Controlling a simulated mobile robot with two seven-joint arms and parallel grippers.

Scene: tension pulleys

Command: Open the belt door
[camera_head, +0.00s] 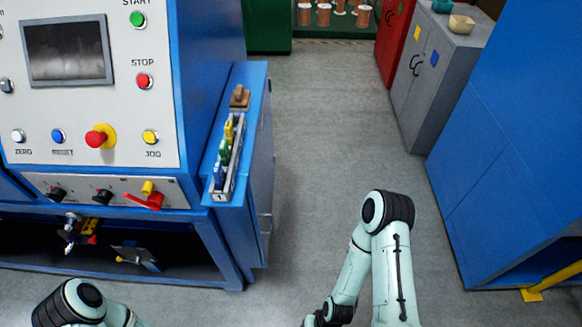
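I cannot tell for sure which panel is the belt door. A blue machine (213,60) with a control panel (125,105) stands at the left. A narrow blue side panel (262,150) is on its right flank, behind a small tool tray, and looks closed against the machine. A large plain blue body (510,150) fills the right side. My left arm shows only as a joint at the bottom left, and my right arm bends at the bottom centre-right. Neither gripper is in view.
The tool tray (216,193) with coloured-handled tools juts from the machine's side. A grey cabinet (437,75) and a red cabinet (392,30) stand at the back right. A yellow bar (555,281) lies low at the right. Grey floor (325,140) is clear between machine and right side.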

